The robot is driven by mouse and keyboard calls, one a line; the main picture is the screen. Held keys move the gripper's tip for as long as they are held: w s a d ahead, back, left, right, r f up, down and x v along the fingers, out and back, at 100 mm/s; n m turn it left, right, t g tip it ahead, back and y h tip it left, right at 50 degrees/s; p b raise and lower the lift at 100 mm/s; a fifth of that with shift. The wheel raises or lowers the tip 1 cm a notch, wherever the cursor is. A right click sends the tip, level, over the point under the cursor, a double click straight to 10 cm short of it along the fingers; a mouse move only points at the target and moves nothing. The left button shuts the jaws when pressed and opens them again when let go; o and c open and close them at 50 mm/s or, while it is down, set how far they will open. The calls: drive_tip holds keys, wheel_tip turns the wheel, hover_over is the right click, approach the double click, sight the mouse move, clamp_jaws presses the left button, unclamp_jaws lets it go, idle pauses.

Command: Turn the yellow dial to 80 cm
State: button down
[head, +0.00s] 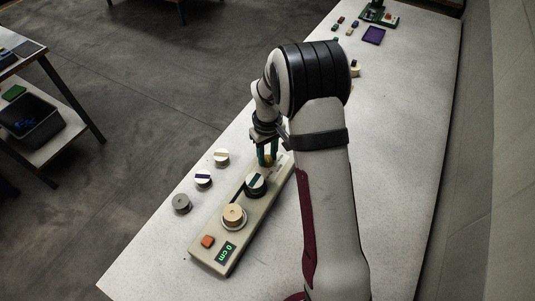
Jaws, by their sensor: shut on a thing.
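A long beige press panel (222,252) lies on the table. Its green display (227,252) reads 0 cm, and an orange button (208,242) is beside it. My gripper (267,160) is at the panel's far end, pointing down, with its green fingers shut on the yellow dial (268,159). Only a little of the dial shows between the fingers. A tan round block (234,213) and a dark round piece with a pale, banded top (255,182) sit on the panel nearer the display.
Left of the panel stand a grey round piece (182,203), a white one with a purple band (203,178) and a cream one (221,157). A purple tray (373,36) and small blocks lie at the table's far end. My arm covers the table's middle.

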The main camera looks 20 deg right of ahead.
sight(267, 159)
drive_tip(key=shift+m, duration=0.5)
drive_tip(key=c, duration=0.6)
unclamp_jaws()
wheel_tip(267, 159, up, 16)
drive_tip(key=shift+f, duration=0.1)
